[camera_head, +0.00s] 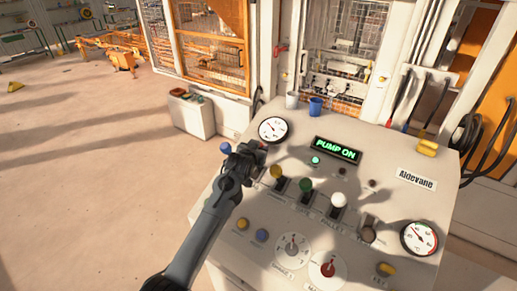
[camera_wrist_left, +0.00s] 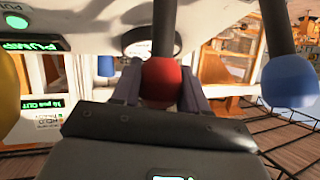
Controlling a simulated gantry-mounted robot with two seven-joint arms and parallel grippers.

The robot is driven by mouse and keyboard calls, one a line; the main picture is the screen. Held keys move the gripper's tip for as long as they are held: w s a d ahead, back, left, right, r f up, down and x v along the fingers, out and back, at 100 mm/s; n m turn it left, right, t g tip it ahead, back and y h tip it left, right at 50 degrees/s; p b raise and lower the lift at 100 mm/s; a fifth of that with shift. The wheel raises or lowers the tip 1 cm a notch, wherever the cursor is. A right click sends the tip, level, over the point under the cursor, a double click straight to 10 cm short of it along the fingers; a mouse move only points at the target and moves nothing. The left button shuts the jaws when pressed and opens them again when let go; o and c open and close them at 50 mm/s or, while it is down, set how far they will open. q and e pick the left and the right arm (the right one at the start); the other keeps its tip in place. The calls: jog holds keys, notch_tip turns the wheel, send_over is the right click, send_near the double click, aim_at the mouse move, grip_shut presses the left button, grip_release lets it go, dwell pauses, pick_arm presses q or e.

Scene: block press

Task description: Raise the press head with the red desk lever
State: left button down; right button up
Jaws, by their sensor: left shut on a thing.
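The red desk lever's ball knob (camera_wrist_left: 162,82) shows in the left wrist view, on a dark stem, between my left gripper's two fingers. My left gripper (camera_head: 256,152) is at the left part of the desk panel (camera_head: 335,215) in the head view, shut on the red knob; it also shows in the left wrist view (camera_wrist_left: 160,92). In the head view the gripper hides most of the red lever. The press head cannot be made out clearly behind the desk. My right gripper is in neither view.
A blue-knobbed lever (camera_head: 226,148) stands just left of my gripper, and yellow (camera_head: 276,172), green (camera_head: 306,185) and white (camera_head: 338,199) knobs stand to its right. The display (camera_head: 338,150) reads PUMP ON.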

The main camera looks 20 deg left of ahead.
pick_arm(q)
jog(key=c, duration=0.6)
grip_release()
jog(key=shift+d, duration=0.1)
jog(key=shift+s+r, duration=0.1)
jog(key=shift+s, duration=0.05)
jog(key=shift+b+v, duration=1.1)
jog(key=shift+v, duration=4.1)
